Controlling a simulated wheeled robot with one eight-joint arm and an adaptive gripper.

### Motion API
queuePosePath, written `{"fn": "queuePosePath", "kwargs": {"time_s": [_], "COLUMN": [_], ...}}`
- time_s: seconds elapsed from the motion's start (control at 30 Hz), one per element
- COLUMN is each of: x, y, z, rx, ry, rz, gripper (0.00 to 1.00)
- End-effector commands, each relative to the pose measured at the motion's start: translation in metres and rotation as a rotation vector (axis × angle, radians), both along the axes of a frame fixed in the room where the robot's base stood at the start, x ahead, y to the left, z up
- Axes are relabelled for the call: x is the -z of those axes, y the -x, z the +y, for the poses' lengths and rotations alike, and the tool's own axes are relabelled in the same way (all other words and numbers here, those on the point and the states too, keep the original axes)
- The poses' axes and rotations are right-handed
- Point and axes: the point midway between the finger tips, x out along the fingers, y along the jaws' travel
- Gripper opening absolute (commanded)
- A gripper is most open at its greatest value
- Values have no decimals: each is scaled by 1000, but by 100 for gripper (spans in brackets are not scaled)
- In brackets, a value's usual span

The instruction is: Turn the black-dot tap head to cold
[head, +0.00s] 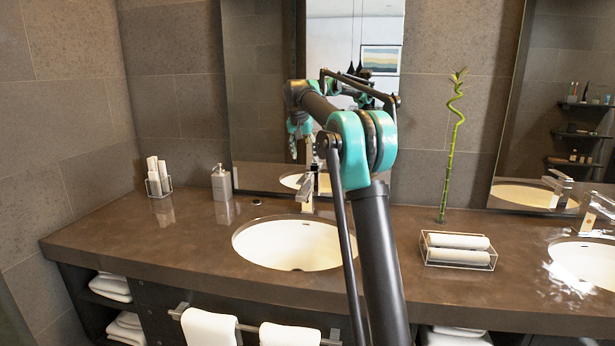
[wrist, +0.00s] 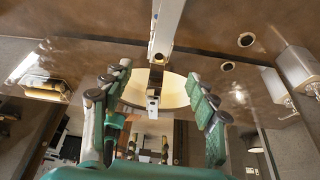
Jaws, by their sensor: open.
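The chrome tap (head: 308,190) stands behind the left basin, partly behind my arm in the head view. In the wrist view the tap (wrist: 165,30) runs down the upper middle, and a small dark spot shows near its lower end. My gripper (head: 300,150) is above this tap in the head view. In the wrist view my gripper (wrist: 158,76) is open, with one finger on each side of the tap's lower end and a gap on both sides. I cannot tell its height above the tap head exactly.
The left basin (head: 272,246) lies in front of the tap. A soap dispenser (head: 221,184) stands to its left. A towel tray (head: 458,266) and a bamboo stem (head: 451,150) are to the right. A second tap (head: 594,214) with a reddish mark stands far right. The mirror is close behind.

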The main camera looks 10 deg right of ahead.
Motion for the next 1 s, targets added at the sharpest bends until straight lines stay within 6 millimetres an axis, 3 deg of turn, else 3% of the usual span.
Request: {"fn": "queuePosePath", "kwargs": {"time_s": [0.3,0.5,0.7,1.0], "x": [59,88,102,104], "y": [-23,-34,-39,-40], "z": [-10,-15,-17,-17], "rx": [0,0,0,-1], "ry": [0,0,0,0], "rz": [0,0,0,0], "gripper": [59,59,59,59]}}
